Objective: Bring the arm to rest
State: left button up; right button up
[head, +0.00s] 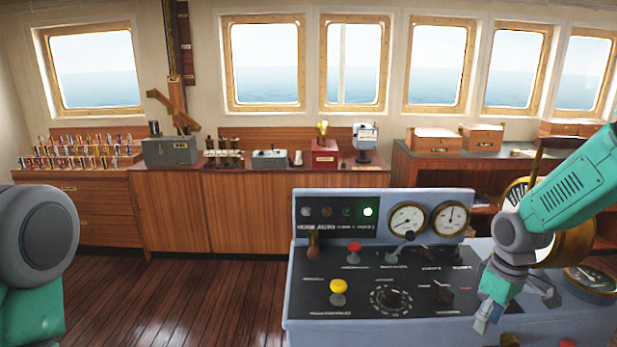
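My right arm, green and grey, comes in from the right edge over a blue-grey control console (480,325). Its gripper (517,312) hangs downward above the right part of the console, in front of a brass-rimmed round instrument. The fingers look spread apart with nothing seen between them. I cannot tell how far above the panel the tips are. At the left edge only a grey joint and green link of my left arm show; the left gripper is out of view.
Wooden cabinets (240,212) line the back wall under windows. The wooden floor (170,300) at left is clear.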

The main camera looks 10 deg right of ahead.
jog(key=s+a+f+m+b, duration=0.1)
jog(key=s+a+f+b, duration=0.2)
jog(key=s+a+f, duration=0.55)
jog(key=s+a+f+m+b, duration=0.15)
jog(key=s+f+b, duration=0.3)
jog(key=f, duration=0.85)
jog(key=s+a+f+b, duration=0.1)
jog(key=s+f, duration=0.3)
jog(key=s, duration=0.4)
jog(key=s+a+f+m+b, duration=0.1)
jog(key=s+a+f+b, duration=0.1)
jog(key=s, duration=0.7)
notch_tip(320, 180, down, 2)
jog(key=shift+b, duration=0.7)
jog(key=shift+w+m, duration=0.15)
jog(key=shift+m, duration=0.1)
